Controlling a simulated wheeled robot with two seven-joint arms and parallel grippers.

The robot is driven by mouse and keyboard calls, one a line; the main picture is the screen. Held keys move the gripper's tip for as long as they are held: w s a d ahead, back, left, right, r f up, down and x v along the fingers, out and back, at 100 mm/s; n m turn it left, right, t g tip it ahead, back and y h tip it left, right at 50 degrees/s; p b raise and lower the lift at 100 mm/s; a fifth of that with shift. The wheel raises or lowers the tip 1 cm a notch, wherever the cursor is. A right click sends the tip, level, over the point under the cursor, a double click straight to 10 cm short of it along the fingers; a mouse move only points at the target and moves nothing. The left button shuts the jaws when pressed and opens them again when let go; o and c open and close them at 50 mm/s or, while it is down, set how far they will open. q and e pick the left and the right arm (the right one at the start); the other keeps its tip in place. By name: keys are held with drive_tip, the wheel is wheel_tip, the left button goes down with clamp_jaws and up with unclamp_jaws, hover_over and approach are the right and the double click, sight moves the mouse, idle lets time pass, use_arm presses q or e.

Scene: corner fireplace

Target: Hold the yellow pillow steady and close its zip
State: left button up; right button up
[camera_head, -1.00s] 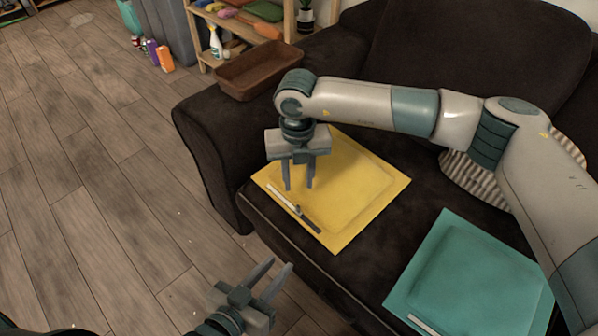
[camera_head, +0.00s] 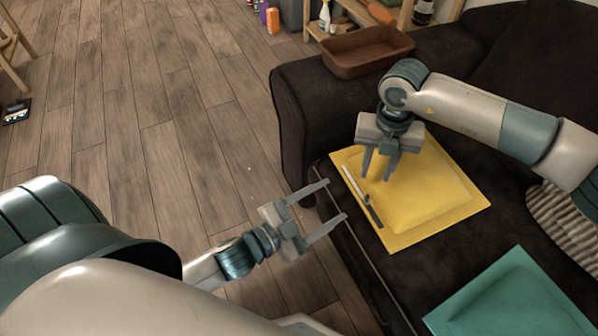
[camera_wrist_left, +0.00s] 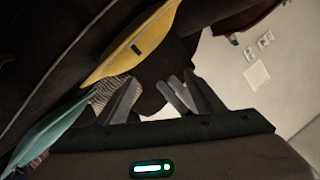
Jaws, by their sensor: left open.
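The yellow pillow (camera_head: 440,200) lies flat on the dark sofa seat; it also shows in the left wrist view (camera_wrist_left: 150,35). Its zip (camera_head: 360,195) runs along the left edge, part whitish and part dark, with a small slider (camera_head: 367,200) between the parts. My right gripper (camera_head: 377,177) hangs over the pillow close to the zip, fingers apart and pointing down; I cannot tell whether they touch the cloth. My left gripper (camera_head: 337,199) is open and empty, just left of the pillow near the sofa's front edge, fingers toward the pillow.
A teal pillow (camera_head: 510,300) lies on the seat at the lower right. A striped cushion (camera_head: 560,220) is partly behind my right arm. A brown tray (camera_head: 365,55) sits on the sofa arm (camera_head: 300,110).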

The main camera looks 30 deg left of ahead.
sight(358, 180)
use_arm(q)
drive_tip(key=w+a+f+m+g+h, duration=0.2)
drive_tip(key=w+a+m+g+h, duration=0.2)
drive_tip(key=a+m, duration=0.6)
drive_tip(key=w+m+g, duration=0.2)
drive_tip(key=m, duration=0.5)
drive_tip(key=shift+w+a+f+g+h, duration=0.15)
drive_tip(key=shift+a+f+g+h, duration=0.15)
drive_tip(key=shift+g, duration=0.1)
drive_tip(key=x, duration=1.7)
drive_tip(key=shift+w+d+f, duration=0.1)
drive_tip(key=shift+w+d, duration=0.05)
